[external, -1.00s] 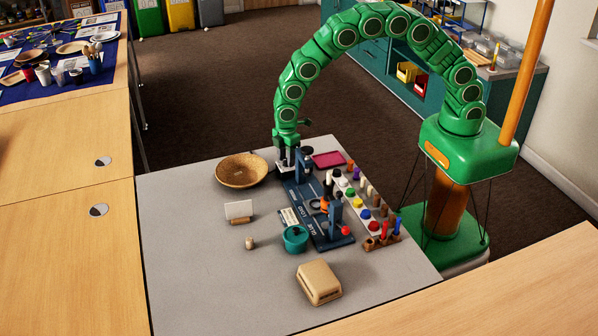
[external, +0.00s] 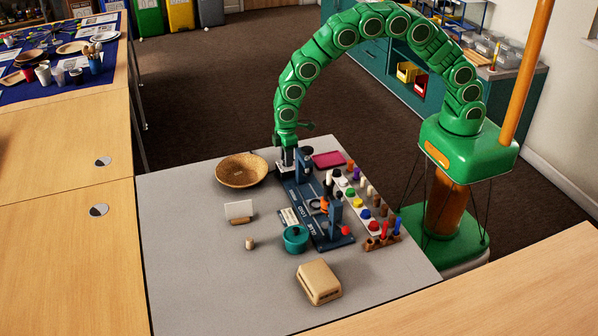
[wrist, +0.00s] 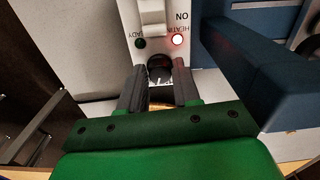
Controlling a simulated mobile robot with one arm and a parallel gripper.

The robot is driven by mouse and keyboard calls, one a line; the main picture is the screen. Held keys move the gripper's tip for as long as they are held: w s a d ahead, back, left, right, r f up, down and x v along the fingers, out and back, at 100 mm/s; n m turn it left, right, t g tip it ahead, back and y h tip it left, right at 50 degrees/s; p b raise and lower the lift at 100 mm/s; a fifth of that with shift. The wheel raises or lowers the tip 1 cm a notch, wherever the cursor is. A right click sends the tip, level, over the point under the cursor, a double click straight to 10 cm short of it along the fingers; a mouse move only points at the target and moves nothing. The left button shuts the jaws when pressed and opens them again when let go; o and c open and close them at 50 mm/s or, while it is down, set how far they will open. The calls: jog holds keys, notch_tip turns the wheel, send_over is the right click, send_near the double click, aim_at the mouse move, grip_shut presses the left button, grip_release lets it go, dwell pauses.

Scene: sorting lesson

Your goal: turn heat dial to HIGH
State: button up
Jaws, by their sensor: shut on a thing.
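The heat dial (wrist: 160,62) is a small dark round knob on the end of a pale control panel (wrist: 131,18) in the wrist view. My gripper (wrist: 160,78) has its two dark fingers on either side of the dial and is shut on it. The fingers hide part of the dial's edge, and I cannot read its pointer or the HIGH mark. In the external view my gripper (external: 288,160) is low at the far end of the blue press (external: 325,228), and the dial is hidden there.
On the panel a red-white light (wrist: 178,40) is lit by the heating label; the ready light (wrist: 141,43) is dark. A blue upright (wrist: 255,75) stands close right of my fingers. A woven bowl (external: 241,171) and pink tray (external: 328,159) flank my gripper in the external view.

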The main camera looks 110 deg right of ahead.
jog(key=shift+m, duration=1)
jog(key=o, duration=1.1)
jog(key=shift+c, duration=0.2)
jog(key=shift+r, duration=0.15)
notch_tip(320, 180, up, 8)
jog(key=shift+f, duration=0.25)
